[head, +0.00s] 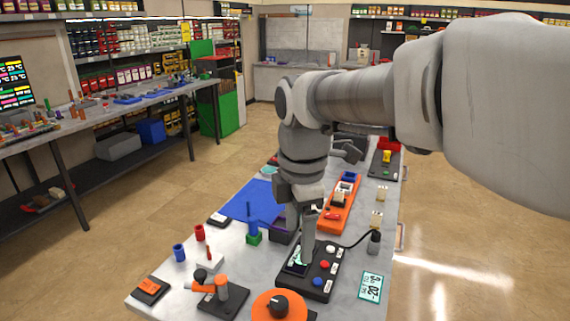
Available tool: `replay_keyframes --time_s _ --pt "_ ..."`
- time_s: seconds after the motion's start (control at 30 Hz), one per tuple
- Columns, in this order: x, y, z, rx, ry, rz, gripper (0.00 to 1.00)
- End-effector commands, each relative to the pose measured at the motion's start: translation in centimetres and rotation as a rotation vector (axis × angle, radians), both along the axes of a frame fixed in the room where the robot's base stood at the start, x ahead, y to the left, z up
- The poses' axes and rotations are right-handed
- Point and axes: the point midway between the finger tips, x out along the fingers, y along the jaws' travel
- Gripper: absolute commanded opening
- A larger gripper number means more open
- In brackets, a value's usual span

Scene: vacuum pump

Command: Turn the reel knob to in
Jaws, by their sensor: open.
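A round orange disc with a black knob (278,304) on top stands at the near edge of the table, partly cut off by the picture's bottom. It looks like the reel knob, but I cannot read any "in" mark on it. My gripper (304,258) points down over a black control box (321,265), behind and slightly right of the orange disc and apart from it. The fingers are open and seen nearly edge-on. They hide part of the box's small screen, and I see nothing held.
The box carries red, white and blue buttons, and a black cable runs from it to a dark cylinder (374,242). An orange-armed device (219,294) stands left of the disc. A small display card (370,287) lies right. Blue and red cups stand at left.

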Motion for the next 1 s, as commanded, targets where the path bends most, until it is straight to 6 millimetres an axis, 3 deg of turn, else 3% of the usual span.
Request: replay_keyframes --time_s 0.1,0.3,0.47,0.57,1.0 --pt "1.4 2.1 -2.0 -0.022 0.046 0.222 0.81" --pt "2.2 3.7 -3.0 -0.034 0.082 0.414 0.81" --pt "2.2 3.8 -4.1 -0.036 0.087 0.434 0.81" --pt "2.2 3.8 -5.7 -0.036 0.088 0.432 0.81" --pt "2.1 3.8 -15.3 -0.036 0.089 0.430 0.81"
